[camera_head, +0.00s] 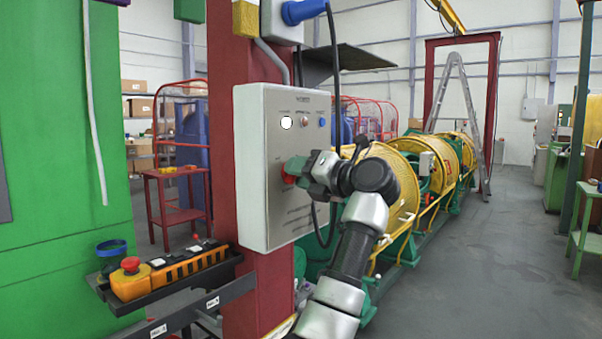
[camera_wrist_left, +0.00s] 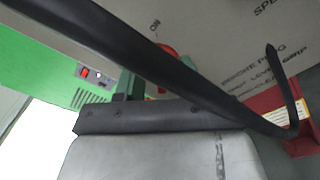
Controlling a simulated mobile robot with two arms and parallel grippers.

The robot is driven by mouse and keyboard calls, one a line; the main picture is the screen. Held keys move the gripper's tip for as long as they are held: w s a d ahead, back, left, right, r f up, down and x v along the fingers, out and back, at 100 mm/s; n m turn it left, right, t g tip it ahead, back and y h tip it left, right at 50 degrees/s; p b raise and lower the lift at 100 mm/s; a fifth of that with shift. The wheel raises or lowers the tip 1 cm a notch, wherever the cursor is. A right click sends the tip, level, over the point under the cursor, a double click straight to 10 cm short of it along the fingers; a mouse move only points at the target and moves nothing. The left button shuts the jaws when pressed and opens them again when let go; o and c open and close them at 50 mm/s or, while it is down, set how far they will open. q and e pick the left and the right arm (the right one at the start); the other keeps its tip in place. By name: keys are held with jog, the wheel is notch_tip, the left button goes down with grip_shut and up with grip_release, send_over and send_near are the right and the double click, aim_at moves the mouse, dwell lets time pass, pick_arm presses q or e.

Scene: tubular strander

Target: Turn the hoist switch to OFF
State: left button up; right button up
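The grey control box (camera_head: 262,205) is mounted on a dark red column. The red switch knob (camera_head: 288,178) is on its front face, and it also shows partly in the left wrist view (camera_wrist_left: 168,48) below a printed "ON". My left gripper (camera_head: 294,169), with green fingers, is at the knob, and its fingertips overlap it. The fingers hide most of the knob, so its setting and whether they are closed on it cannot be told. In the left wrist view a black cable crosses in front of the fingers. My right gripper is not in view.
A blue plug (camera_head: 303,11) with a hanging black cable is above. A tray (camera_head: 190,282) with a yellow pendant (camera_head: 160,274) projects lower left. Yellow strander cages (camera_head: 400,180) stand behind my arm. Floor at right is open.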

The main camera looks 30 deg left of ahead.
pick_arm(q)
grip_shut()
jog(key=shift+n, duration=0.3)
jog(key=shift+n+b, duration=0.7)
jog(key=shift+n, duration=7.9)
jog(key=shift+s, duration=0.1)
grip_release()
